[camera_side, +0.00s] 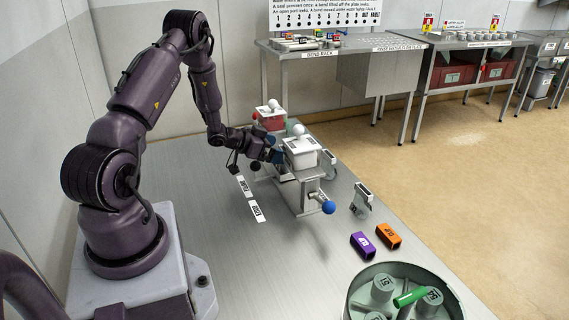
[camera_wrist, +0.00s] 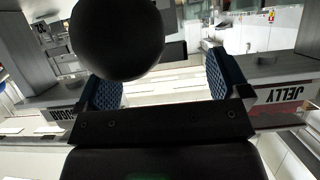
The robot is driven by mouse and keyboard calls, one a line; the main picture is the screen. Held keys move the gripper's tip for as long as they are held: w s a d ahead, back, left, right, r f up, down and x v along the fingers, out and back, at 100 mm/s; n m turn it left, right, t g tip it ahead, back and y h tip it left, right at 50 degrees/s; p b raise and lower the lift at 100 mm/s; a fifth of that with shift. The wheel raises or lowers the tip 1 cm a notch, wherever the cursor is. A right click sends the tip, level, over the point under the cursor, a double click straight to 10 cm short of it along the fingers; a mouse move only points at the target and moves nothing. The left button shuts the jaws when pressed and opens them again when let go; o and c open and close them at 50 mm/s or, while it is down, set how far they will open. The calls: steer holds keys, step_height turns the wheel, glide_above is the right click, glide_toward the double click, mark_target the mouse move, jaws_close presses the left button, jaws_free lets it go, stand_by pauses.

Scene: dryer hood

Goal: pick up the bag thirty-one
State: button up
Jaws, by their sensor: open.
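I cannot pick out a bag marked thirty-one in either view. My gripper (camera_side: 273,149) is beside the white hopper stands in the middle of the table. In the wrist view my gripper (camera_wrist: 162,88) is open, its two blue-padded fingers wide apart with nothing clamped between the pads. A dark ball knob (camera_wrist: 117,38) looms close, above and left of the gap; I cannot tell whether it touches a finger. Stand walls labelled SUGAR (camera_wrist: 62,114) and JELLY (camera_wrist: 288,94) flank the fingers.
A white-topped stand (camera_side: 300,160) with a blue knob (camera_side: 328,207) is right of my gripper, a red-fronted hopper (camera_side: 270,119) behind. Purple (camera_side: 362,245) and orange (camera_side: 388,236) blocks lie near a round grey tray (camera_side: 352,288) holding a green cylinder (camera_side: 410,297). The front-left tabletop is clear.

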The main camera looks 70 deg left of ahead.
steer(key=x, duration=0.3)
steer(key=shift+w+d, duration=0.15)
steer(key=shift+w, duration=0.05)
steer(key=shift+c, duration=0.4)
steer(key=c, duration=0.9)
steer(key=shift+r, duration=0.25)
